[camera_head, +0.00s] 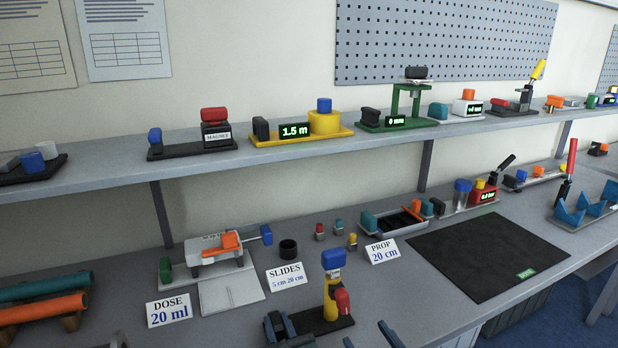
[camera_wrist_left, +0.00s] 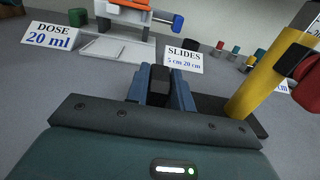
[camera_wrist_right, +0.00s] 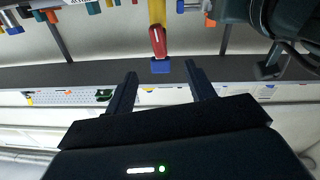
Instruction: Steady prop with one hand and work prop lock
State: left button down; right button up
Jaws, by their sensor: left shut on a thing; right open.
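The prop is a yellow post (camera_head: 330,303) with a blue top (camera_head: 334,259) and a red lock knob (camera_head: 342,299), upright on a black base (camera_head: 343,323). In the left wrist view the post (camera_wrist_left: 272,75) rises at the right. My left gripper (camera_head: 280,325) is shut on a black block (camera_wrist_left: 160,84) at the left end of the base. My right gripper (camera_head: 370,340) is open and empty, low and to the right of the prop. In the right wrist view the red knob (camera_wrist_right: 157,40) and blue top (camera_wrist_right: 160,66) show beyond the open jaws (camera_wrist_right: 160,85), apart from them.
A PROP 20 cm card (camera_head: 383,251) and a SLIDES card (camera_head: 286,276) stand behind the prop. A dark mat (camera_head: 485,255) lies to the right. The dosing device (camera_head: 215,250) stands behind left, and a loaded shelf (camera_head: 300,145) runs along the wall.

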jog(key=shift+s+d, duration=0.25)
jog(key=shift+s, duration=0.35)
